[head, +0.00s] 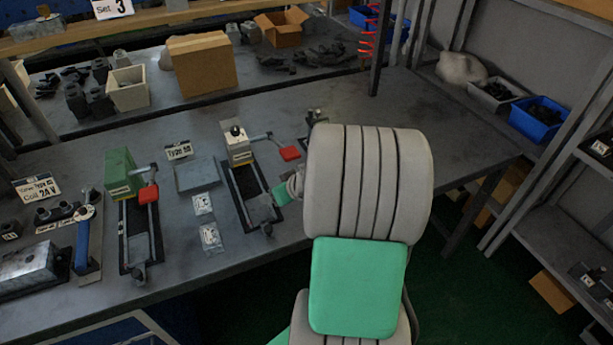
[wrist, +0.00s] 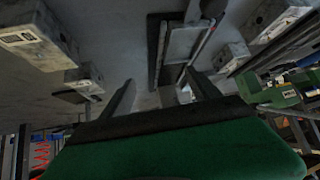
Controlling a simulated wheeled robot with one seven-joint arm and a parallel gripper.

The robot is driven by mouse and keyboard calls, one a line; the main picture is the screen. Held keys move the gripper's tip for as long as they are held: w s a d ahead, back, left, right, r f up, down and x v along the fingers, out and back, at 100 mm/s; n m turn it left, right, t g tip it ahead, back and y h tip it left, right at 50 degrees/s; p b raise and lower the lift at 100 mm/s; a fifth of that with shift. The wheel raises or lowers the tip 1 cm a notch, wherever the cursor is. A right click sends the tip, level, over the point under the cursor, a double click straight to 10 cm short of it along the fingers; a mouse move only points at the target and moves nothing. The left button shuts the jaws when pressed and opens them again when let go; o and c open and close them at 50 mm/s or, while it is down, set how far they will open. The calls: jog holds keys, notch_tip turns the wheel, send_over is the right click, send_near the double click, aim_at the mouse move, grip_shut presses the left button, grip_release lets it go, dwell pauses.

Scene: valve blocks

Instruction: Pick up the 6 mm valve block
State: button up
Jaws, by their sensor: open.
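My gripper (wrist: 163,92) is open in the wrist view, its two dark fingers apart with no block held between them. In the head view a metal block with a pale label (head: 238,146) sits at the far end of a dark clamp fixture (head: 246,190), and a green block (head: 119,172) sits on another fixture to its left. The wrist view shows a grey labelled block (wrist: 36,36) at upper left and another grey block (wrist: 281,18) at upper right. The labels are too small to read, so I cannot tell which block is 6 mm.
Red-handled clamps (head: 289,153) stand up from the grey workbench (head: 310,95). A grey plate (head: 195,175) and small bagged parts (head: 211,237) lie between the fixtures. A blue-handled tool (head: 84,240) is at left. The bench's back right is mostly clear.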

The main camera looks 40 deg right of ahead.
jog(key=s+d+m+t+h, duration=0.1)
jog(key=d, duration=0.3)
jog(key=d+f+t+h, duration=0.1)
jog(key=d, duration=0.3)
jog(key=s+d+m+t+h, duration=0.1)
jog(key=d, duration=0.4)
jog(key=shift+s+f+m+h, duration=0.15)
jog(key=shift+s+m+h, duration=0.15)
jog(key=p+x, duration=0.1)
jog(key=x, duration=0.6)
jog(key=shift+w+d+f+p, duration=0.1)
jog(key=shift+w+d+p, duration=0.15)
jog(key=shift+d+p, duration=0.1)
jog(key=shift+s+a, duration=0.1)
grip_shut()
